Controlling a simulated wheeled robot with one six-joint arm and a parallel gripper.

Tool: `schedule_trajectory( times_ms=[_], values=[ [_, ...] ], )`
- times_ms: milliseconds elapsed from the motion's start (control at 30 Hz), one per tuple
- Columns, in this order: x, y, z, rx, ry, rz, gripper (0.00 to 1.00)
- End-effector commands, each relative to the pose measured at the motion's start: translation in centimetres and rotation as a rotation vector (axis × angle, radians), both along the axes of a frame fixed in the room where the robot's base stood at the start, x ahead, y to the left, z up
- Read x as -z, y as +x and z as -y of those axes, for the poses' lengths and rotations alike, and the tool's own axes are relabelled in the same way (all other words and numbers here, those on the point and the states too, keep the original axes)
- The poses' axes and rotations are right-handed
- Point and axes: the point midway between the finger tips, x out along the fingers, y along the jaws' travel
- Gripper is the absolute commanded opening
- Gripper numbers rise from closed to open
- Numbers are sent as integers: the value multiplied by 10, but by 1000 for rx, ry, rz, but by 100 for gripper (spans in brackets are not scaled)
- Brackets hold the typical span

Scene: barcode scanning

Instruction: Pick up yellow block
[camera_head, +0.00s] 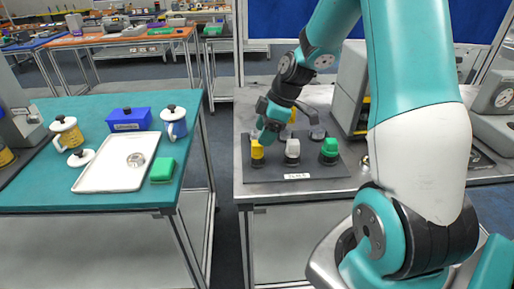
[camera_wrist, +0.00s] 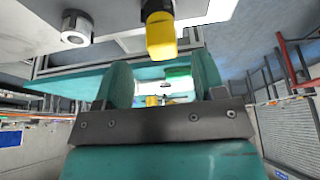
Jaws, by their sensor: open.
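The yellow block (camera_head: 257,149) stands upright in a dark holder at the left of a dark board (camera_head: 325,170) on the right-hand bench. In the wrist view the yellow block (camera_wrist: 161,37) shows at the top, lined up sideways with the gap between my fingers. My gripper (camera_head: 268,126) is just above and beside the block in the head view, partly overlapping it. In the wrist view my gripper's two teal fingers (camera_wrist: 162,80) are spread apart with nothing held between them. Whether a finger touches the block cannot be told.
A white block (camera_head: 292,147) and a green block (camera_head: 330,146) stand to the right on the same board. Grey machines (camera_head: 352,88) stand farther right. The left table holds a white tray (camera_head: 110,178), a blue box (camera_head: 129,126), mugs and a green box (camera_head: 162,170).

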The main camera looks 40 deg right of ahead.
Motion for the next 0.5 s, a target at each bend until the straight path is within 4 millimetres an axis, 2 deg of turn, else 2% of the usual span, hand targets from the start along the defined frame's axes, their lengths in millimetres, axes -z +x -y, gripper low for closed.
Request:
schedule_trajectory(
  times_ms=[133, 333, 500],
  values=[
    [11, 1, -5, -1, 2, -5, 64],
    [40, 6, -16, -1, 2, -5, 64],
    [50, 9, -18, 1, 0, 0, 64]
  ],
)
